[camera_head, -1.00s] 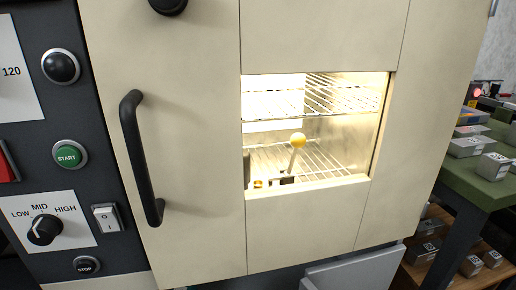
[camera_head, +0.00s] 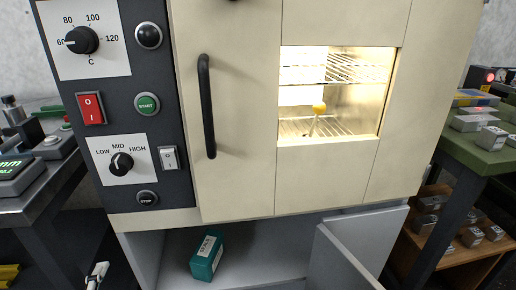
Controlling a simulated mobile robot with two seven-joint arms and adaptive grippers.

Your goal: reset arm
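A small white and black part (camera_head: 97,275) shows at the bottom edge, left of the cabinet. It looks like a piece of my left gripper, cut off by the frame, and its fingers cannot be made out. My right gripper is not in view. The cream oven (camera_head: 235,150) stands in front of me with its door shut and a black vertical handle (camera_head: 206,105).
A dark control panel (camera_head: 120,195) carries dials, switches and buttons. Below the oven, an open compartment holds a teal box (camera_head: 207,256), and its grey door (camera_head: 345,262) swings outward. A bench (camera_head: 30,205) stands left, a green table (camera_head: 470,150) right.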

